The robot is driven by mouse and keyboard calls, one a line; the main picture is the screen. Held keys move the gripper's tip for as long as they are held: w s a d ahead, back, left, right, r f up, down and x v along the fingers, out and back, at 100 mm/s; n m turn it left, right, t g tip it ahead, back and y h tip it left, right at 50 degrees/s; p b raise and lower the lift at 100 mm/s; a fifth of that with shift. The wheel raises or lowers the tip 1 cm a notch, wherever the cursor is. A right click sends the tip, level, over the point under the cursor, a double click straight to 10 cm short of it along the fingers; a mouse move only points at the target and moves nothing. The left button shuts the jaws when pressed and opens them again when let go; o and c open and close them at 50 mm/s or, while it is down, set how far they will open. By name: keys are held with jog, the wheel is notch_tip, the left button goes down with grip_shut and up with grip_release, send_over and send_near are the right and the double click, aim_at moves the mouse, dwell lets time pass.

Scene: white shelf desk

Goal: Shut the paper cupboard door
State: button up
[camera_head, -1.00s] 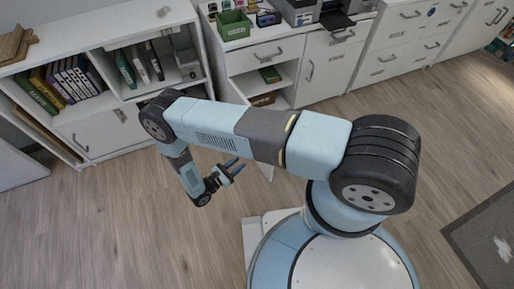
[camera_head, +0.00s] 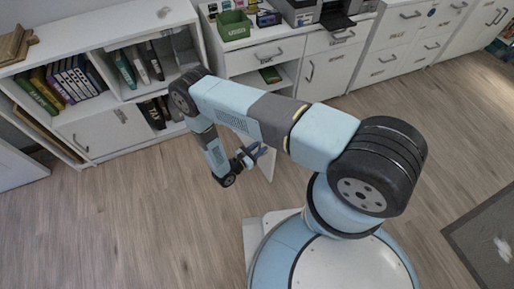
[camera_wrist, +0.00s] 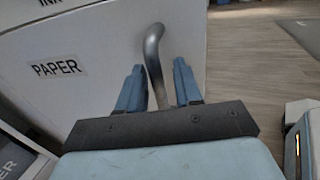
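The paper cupboard door (camera_wrist: 85,85) is white with a "PAPER" label and a curved metal handle (camera_wrist: 154,60), and stands swung open. In the head view a strip of the door (camera_head: 267,165) shows behind my arm, and my arm hides much of the rest. My gripper (camera_wrist: 159,85) is at the handle in the wrist view. Its two blue fingers are apart, with the handle between them and gaps visible on both sides. In the head view my gripper (camera_head: 257,153) is beside the door. The open cupboard's shelf (camera_head: 286,73) holds a green item.
A bookshelf (camera_head: 70,121) stands at the left. A closed white cupboard door (camera_head: 322,75) is right of the open cupboard. A printer and a green bin (camera_head: 234,25) stand on top. The wooden floor (camera_head: 110,220) at the left is clear.

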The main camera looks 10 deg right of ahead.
jog(key=shift+d, duration=0.1)
jog(key=shift+c, duration=0.3)
grip_shut()
